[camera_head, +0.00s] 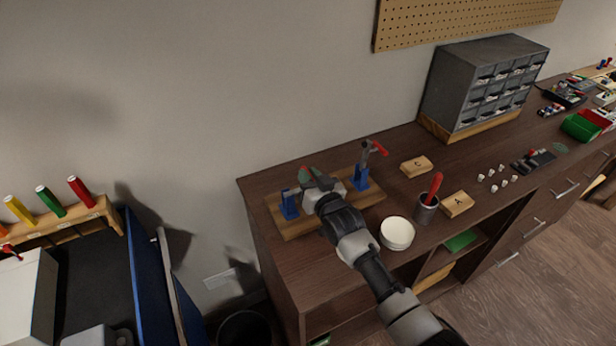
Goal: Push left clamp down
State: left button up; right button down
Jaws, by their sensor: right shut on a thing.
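A wooden board (292,231) near the left end of the brown workbench carries two blue-based toggle clamps. The left clamp (290,206) is partly hidden by my right gripper (308,177). That gripper is over the board, shut at the clamp's handle, with a bit of red showing by its fingers. The exact grip and the handle's angle are hard to see. The right clamp (362,177) stands apart from the gripper, its lever raised and its red handle (379,148) up. My left gripper is not in view.
A white round bowl (397,234), a cup (426,208) with a red-handled tool and wooden blocks marked C (416,166) and A (457,204) are right of the board. A grey drawer cabinet (485,85) stands behind. Small white pieces (492,181) lie further right.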

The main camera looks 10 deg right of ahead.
jog(key=shift+a, duration=0.1)
dwell(0.3)
jog(key=c, duration=1.1)
grip_release()
jog(key=b+v, duration=0.1)
jog(key=v, duration=0.9)
jog(key=shift+s, duration=0.4)
jog(key=shift+s, duration=0.1)
